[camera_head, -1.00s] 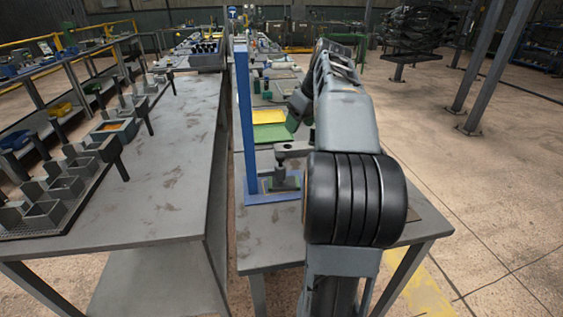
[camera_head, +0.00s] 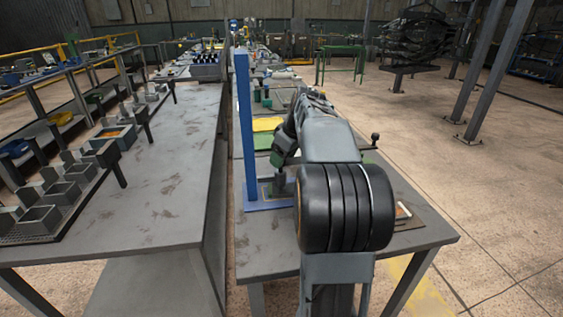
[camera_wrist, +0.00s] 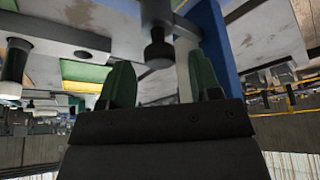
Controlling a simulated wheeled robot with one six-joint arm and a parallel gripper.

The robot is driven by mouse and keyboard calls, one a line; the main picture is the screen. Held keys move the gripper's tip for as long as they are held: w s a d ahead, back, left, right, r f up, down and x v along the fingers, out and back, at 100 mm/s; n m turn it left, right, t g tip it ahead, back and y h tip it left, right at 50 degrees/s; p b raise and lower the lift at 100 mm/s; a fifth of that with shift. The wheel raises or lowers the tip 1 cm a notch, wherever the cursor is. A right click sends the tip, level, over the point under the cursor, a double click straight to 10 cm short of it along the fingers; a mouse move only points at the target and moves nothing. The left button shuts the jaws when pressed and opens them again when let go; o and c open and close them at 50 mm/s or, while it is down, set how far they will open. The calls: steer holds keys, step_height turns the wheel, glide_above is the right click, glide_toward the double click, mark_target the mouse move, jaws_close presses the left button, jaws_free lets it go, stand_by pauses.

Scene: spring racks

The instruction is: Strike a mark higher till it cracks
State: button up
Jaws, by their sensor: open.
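A tall blue post (camera_head: 243,125) stands on a flat blue base (camera_head: 262,205) at the left edge of the right-hand bench. A small dark device (camera_head: 277,187) sits on that base, mostly hidden by my arm. My gripper (camera_head: 276,160) is just above it, with little of the fingers showing. In the wrist view, my gripper (camera_wrist: 161,80) has two green fingers apart with nothing held. A dark round knob (camera_wrist: 158,52) shows beyond and between the fingertips; I cannot tell whether they touch it. The blue post (camera_wrist: 217,45) is close on the right there. No mark or crack is readable.
Yellow (camera_head: 267,124) and green (camera_head: 263,141) panels lie behind the post. A dark-knobbed lever (camera_head: 375,138) and a small white-and-orange item (camera_head: 403,211) are right of my arm. The left bench (camera_head: 160,190) has metal bins (camera_head: 40,220) along its left edge and a clear middle.

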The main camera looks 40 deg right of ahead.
steer(key=shift+x, duration=0.8)
steer(key=shift+c, duration=0.4)
steer(key=shift+r, duration=0.1)
jaws_close()
